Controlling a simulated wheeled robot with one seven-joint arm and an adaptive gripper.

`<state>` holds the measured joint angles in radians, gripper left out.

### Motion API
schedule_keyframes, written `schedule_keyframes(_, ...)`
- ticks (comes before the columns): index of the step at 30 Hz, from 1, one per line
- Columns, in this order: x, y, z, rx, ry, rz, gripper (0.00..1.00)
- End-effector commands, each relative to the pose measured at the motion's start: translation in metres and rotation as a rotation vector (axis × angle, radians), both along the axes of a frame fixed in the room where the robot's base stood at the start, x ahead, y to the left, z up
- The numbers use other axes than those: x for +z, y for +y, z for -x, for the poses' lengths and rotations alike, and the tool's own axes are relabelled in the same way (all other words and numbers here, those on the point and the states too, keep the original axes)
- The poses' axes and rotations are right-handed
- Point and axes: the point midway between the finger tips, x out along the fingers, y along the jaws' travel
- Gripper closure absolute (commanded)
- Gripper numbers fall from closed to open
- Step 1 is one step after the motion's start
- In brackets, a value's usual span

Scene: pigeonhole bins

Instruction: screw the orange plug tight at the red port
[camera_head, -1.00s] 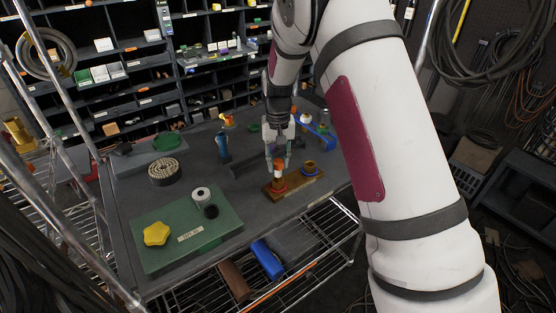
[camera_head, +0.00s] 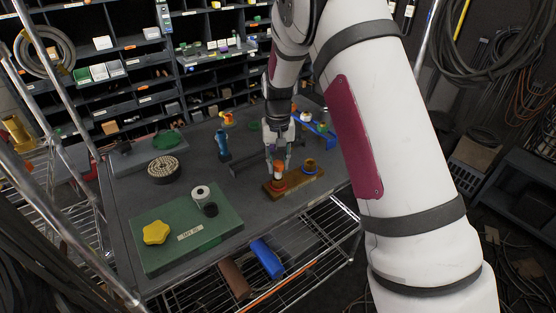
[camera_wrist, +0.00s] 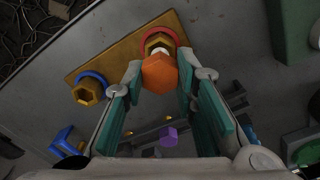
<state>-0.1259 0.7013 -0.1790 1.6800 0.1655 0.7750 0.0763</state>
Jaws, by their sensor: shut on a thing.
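The orange plug (camera_wrist: 158,73) has a six-sided head with a white band below it. It stands at the red port (camera_wrist: 172,36), a brass fitting with a red ring on a brown block (camera_head: 293,184). In the wrist view the head lies between the fingertips of my gripper (camera_wrist: 158,76), which is shut on it. In the head view my gripper (camera_head: 277,165) comes down from above onto the plug (camera_head: 279,177). The fingers partly cover the plug there. How deep its thread sits cannot be told.
A second brass port with a blue ring (camera_head: 309,168) stands close by on the same block. A blue-handled object (camera_head: 222,145) stands to the left. A green mat (camera_head: 165,253) holds a yellow knob (camera_head: 155,233) and rolls. A blue rack (camera_head: 322,131) lies behind.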

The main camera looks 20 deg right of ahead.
Motion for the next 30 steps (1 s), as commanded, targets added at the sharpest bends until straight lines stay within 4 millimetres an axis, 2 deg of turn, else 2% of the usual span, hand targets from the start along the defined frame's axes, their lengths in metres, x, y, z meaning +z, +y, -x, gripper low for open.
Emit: schedule_keyframes(30,-0.021,0.000,0.000,0.000,0.001,0.000,1.00)
